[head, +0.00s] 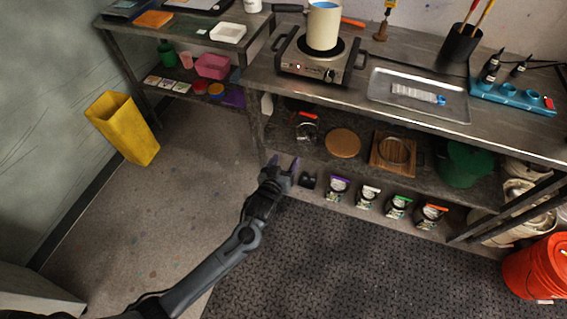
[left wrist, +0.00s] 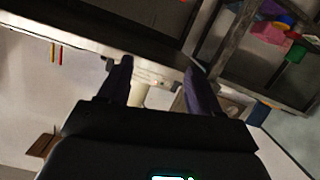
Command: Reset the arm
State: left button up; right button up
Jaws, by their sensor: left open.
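My left gripper (head: 284,166) is open and empty in the head view. It is in front of the workbench's lower shelf, at the left end of that shelf. In the left wrist view its two dark purple fingers (left wrist: 160,85) stand apart with nothing held between them. My left arm comes in from the bottom left of the head view. My right gripper is in neither view.
The workbench (head: 350,110) carries a hot plate (head: 318,68) with a cream pot (head: 323,28), and a metal tray (head: 450,103). A yellow bin (head: 122,128) stands left, an orange bucket (head: 538,268) right. The floor mat (head: 340,260) is clear.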

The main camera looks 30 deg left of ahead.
pick_arm(q)
jog(key=s+f+g+p, duration=0.25)
jog(key=s+f, duration=0.35)
jog(key=s, duration=0.7)
jog(key=s+r+m+g+h, duration=0.1)
jog(key=s+r+m+g, duration=0.25)
jog(key=s, duration=0.55)
jog(key=s+r+m+g+h, duration=0.15)
jog(key=s+r+g, duration=0.3)
jog(key=s, duration=0.45)
notch_tip(320, 180, up, 37)
jog(key=s+g+p, duration=0.1)
jog(key=p, duration=3.7)
jog(key=shift+d+r+m, duration=0.15)
jog(key=shift+d+m, duration=0.15)
jog(key=shift+m, duration=0.1)
